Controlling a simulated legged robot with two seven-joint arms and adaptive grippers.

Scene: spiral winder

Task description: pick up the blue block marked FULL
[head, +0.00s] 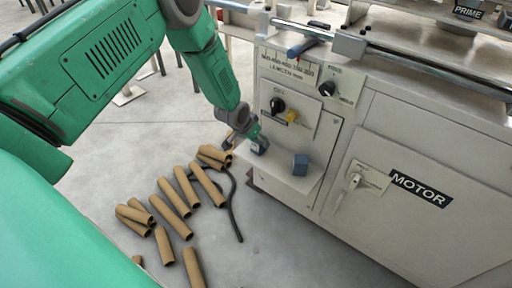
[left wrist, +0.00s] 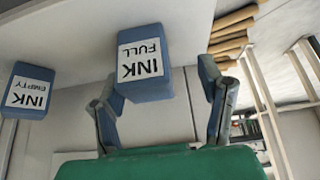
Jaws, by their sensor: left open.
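The blue block marked INK FULL (left wrist: 146,88) shows upside down in the left wrist view, on a pale shelf. My left gripper (left wrist: 160,75) is open, with one finger on each side of this block. A gap shows on the right side; on the left the finger is close and I cannot tell whether it touches. In the head view my left gripper (head: 256,138) is at the block (head: 259,150), which it partly hides. My right gripper is in neither view.
A second blue block, marked INK EMPTY (left wrist: 30,88), stands on the same shelf (head: 285,181), to the right in the head view (head: 300,165). The machine's front panel (head: 292,115) rises behind. Several cardboard tubes (head: 173,197) and a black cable (head: 233,212) lie on the floor.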

